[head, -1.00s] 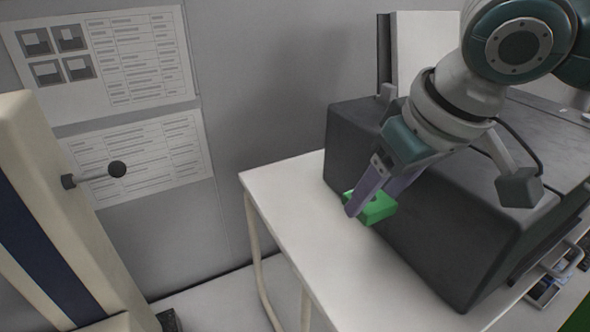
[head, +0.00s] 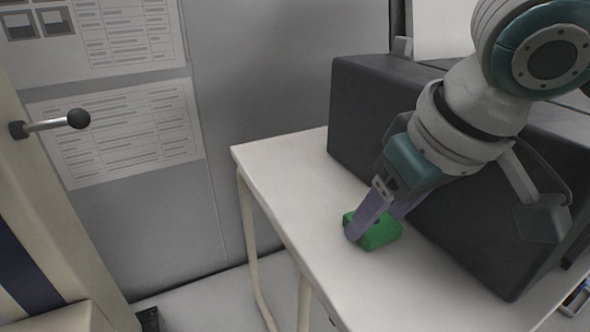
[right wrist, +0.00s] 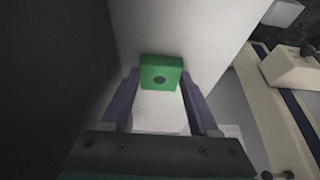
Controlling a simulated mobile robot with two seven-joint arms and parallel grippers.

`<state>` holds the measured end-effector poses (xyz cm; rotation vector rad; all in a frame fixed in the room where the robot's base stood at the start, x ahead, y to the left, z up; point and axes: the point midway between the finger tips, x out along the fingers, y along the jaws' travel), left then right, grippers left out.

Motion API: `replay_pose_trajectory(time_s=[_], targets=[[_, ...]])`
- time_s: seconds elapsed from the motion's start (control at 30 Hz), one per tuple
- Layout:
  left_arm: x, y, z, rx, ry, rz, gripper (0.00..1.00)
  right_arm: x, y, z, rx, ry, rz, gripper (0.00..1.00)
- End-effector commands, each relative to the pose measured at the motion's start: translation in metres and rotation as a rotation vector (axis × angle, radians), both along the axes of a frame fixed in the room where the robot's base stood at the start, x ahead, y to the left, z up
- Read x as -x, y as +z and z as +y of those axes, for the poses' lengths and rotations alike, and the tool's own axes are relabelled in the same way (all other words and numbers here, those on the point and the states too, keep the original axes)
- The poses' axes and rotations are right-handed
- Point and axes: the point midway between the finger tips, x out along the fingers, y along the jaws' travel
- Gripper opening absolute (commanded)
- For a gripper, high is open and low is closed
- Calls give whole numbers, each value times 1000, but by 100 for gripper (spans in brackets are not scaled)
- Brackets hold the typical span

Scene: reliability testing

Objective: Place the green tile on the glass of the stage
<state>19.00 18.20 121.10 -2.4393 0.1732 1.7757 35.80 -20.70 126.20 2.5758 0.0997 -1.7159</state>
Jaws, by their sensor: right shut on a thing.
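The green tile (head: 380,237) is a small block with a dark round spot on its face. My right gripper (head: 376,222) is shut on it, with its two purple fingers at the tile's sides. In the right wrist view the tile (right wrist: 160,66) sits between the fingertips, over the white tabletop. I cannot tell whether it touches the table. The stage's glass cannot be made out in these frames. My left gripper is not in view.
A big dark grey box (head: 360,120) stands on the white table (head: 290,185), close behind my right arm. The table's left part is clear. A cream machine with a black-knobbed lever (head: 78,118) stands at the left. Printed sheets (head: 120,130) hang on the grey wall.

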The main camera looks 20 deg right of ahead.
Motion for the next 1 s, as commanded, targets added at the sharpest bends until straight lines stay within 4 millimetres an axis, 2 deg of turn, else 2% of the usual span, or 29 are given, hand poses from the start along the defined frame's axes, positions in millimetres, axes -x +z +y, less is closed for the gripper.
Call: replay_pose_trajectory(time_s=[0.17, 0.2, 0.3, 0.53, 0.67, 0.77, 1.0], targets=[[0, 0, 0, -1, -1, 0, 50, 0, -3, 0, -1, 0, 0, 6], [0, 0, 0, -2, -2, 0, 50, 0, -3, 0, -1, 0, 0, 64], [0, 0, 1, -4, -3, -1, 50, 0, -3, 0, -1, 0, 0, 74], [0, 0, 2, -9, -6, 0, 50, 0, -3, 0, -1, 0, 0, 74], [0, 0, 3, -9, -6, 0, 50, 1, 5, 0, 0, 0, -1, 74], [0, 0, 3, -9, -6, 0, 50, 7, 21, -1, 0, 2, -4, 74], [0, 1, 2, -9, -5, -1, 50, 28, 73, -2, -1, 1, -6, 74]])
